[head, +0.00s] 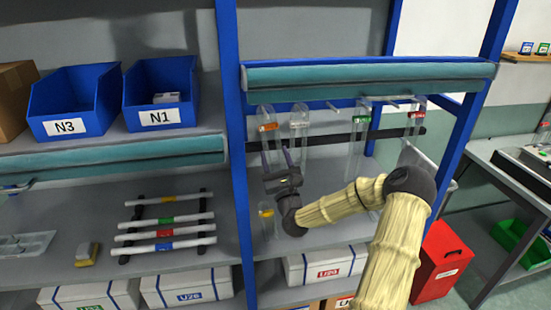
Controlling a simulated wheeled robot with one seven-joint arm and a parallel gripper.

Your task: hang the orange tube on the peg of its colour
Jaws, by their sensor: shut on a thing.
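The orange tube (268,126) is clear with an orange band and stands near upright at the left of the peg row, under the teal rail (370,72). My gripper (277,158) points up, shut on its lower part. The tube's top is close to the rail; I cannot tell whether it is on a peg. Its peg's colour is not readable. Bare pegs (332,106) show farther right. A pale-banded tube (299,120), a green-banded tube (361,119) and a red-banded tube (415,116) hang in the same row.
A clear tube with a yellow band (266,213) is below my gripper. At left, a rack (124,234) holds several colour-banded rods. Blue bins (75,100) stand above it. A blue post (233,130) is close to my gripper's left. A red bin (442,262) stands at right.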

